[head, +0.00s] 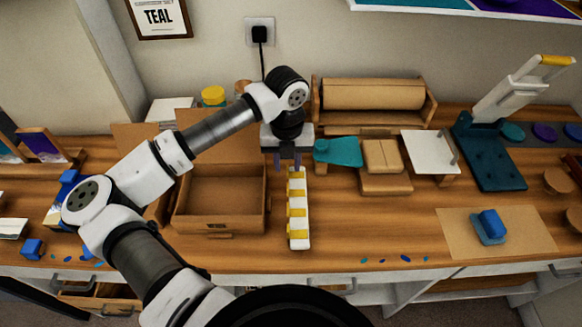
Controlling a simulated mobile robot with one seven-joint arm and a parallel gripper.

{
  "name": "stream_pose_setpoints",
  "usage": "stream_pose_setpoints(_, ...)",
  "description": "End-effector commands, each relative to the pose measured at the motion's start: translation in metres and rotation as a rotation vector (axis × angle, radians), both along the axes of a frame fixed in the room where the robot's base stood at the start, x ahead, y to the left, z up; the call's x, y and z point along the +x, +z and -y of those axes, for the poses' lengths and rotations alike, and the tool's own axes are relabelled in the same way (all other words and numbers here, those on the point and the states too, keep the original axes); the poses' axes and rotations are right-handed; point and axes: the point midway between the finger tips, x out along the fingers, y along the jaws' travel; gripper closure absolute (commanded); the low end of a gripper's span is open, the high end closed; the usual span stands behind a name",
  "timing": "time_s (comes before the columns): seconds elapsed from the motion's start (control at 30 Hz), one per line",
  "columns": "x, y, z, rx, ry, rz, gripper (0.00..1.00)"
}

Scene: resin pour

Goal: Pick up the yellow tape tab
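A white strip (304,222) lies on the wooden bench with several yellow tape tabs across it. The nearest yellow tape tab (298,234) and another one (297,212) are in plain view. The farthest tab (296,175) is at the strip's far end, just below my gripper in the picture. My gripper (288,163) points down there, its two fingers apart with nothing seen between them. Its height above the strip is hard to tell, and I cannot see it touching a tab.
An open cardboard box (264,213) stands close left of the strip. Stacked brown blocks (383,184), a teal piece (340,152) and a roll holder (430,118) are to the right and behind. The bench right of the strip is clear near the front.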

Motion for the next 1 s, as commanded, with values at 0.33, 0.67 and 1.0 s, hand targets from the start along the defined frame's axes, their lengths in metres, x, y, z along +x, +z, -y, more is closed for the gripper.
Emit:
stream_pose_setpoints(0.33,-0.0001,-0.0103,0.0001,0.0,-0.001,0.001,0.69)
stream_pose_setpoints(0.67,-0.0001,-0.0099,0.0001,0.0,-0.001,0.001,1.0)
stream_pose_setpoints(1.0,0.0,-0.0093,0.0,0.001,-0.001,0.001,1.0)
